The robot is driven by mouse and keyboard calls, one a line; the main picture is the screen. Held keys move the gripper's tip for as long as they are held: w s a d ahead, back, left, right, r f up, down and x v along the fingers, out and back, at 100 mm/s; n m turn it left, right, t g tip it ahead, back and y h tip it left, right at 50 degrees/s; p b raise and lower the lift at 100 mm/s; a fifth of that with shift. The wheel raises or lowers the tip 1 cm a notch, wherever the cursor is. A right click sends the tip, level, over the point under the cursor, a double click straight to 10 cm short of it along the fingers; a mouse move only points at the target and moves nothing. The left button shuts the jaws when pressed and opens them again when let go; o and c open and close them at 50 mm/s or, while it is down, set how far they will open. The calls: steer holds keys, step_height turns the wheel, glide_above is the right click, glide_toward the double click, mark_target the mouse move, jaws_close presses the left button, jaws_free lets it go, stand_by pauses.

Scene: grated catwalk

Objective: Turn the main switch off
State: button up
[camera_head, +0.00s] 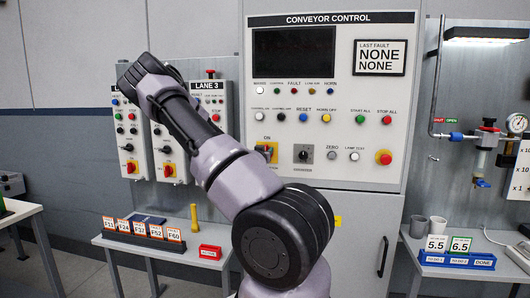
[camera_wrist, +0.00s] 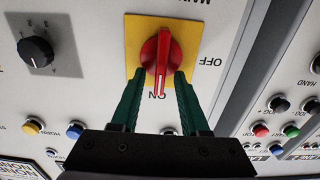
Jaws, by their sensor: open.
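The main switch is a red rotary handle (camera_wrist: 161,56) on a yellow plate (camera_wrist: 134,32), seen upside down in the wrist view. Its white-marked end points at the ON label; the OFF label is at its right in that view. My gripper (camera_wrist: 159,75) is open. Its two green fingers stand one on either side of the handle's ON end; I cannot tell whether either touches it. In the head view the yellow plate (camera_head: 272,147) shows low on the conveyor control panel (camera_head: 400,110), partly hidden by my arm.
A black selector knob (camera_wrist: 37,49) and blue (camera_wrist: 74,130) and yellow buttons lie beside the switch. The lane 3 box (camera_head: 211,100) is close by, left in the head view. A low table (camera_head: 120,243) with number cards stands below the lane boxes.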

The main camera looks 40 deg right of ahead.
jaws_close()
steer(key=shift+n, duration=0.4)
steer(key=n, duration=0.5)
steer(key=w+f+n, duration=0.1)
steer(key=n, duration=0.5)
steer(key=a+f+n, duration=0.1)
steer(key=n, duration=0.5)
steer(key=shift+w+a, duration=0.1)
steer(key=shift+w, duration=0.05)
stand_by(0.4)
jaws_free()
